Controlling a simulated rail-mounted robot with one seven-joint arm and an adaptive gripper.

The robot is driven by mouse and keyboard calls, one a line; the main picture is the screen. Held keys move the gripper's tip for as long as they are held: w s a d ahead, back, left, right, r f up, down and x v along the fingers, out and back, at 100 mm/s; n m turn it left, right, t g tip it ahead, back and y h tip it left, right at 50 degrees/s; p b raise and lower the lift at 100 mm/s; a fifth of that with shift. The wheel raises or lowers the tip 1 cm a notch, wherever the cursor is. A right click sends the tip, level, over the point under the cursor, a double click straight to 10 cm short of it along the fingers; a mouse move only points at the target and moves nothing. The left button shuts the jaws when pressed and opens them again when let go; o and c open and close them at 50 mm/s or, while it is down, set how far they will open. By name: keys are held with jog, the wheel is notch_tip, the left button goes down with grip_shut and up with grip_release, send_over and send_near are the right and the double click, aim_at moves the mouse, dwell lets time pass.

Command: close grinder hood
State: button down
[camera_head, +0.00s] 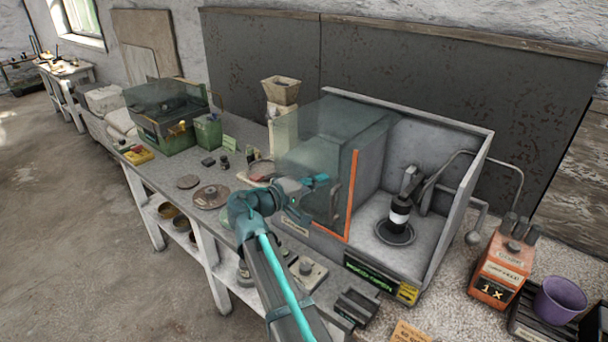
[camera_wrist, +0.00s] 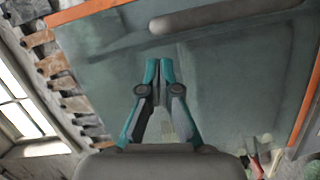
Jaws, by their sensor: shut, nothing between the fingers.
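The grinder hood is a pale grey open-fronted box (camera_head: 430,115) on the bench. Its see-through panel (camera_head: 318,150) with an orange edge (camera_head: 351,195) covers the left part, and the right part stands open. A black grinder (camera_head: 400,212) stands inside on a round base. My gripper (camera_head: 318,181) is at the front of the panel, left of the orange edge. In the wrist view my gripper (camera_wrist: 159,68) has its teal fingertips together and empty. Behind it is the grey-green panel (camera_wrist: 225,75) with orange edges and a grey bar (camera_wrist: 215,16). I cannot tell whether the fingers touch the panel.
Right of the hood are an orange box (camera_head: 502,262) and a purple cup (camera_head: 560,298). Left on the bench are discs (camera_head: 211,196) and a green machine with a clear cover (camera_head: 168,115). A small grey device (camera_head: 305,270) sits near the front edge.

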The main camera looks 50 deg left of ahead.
jog(key=shift+w+d+f, duration=0.15)
jog(key=shift+d, duration=0.9)
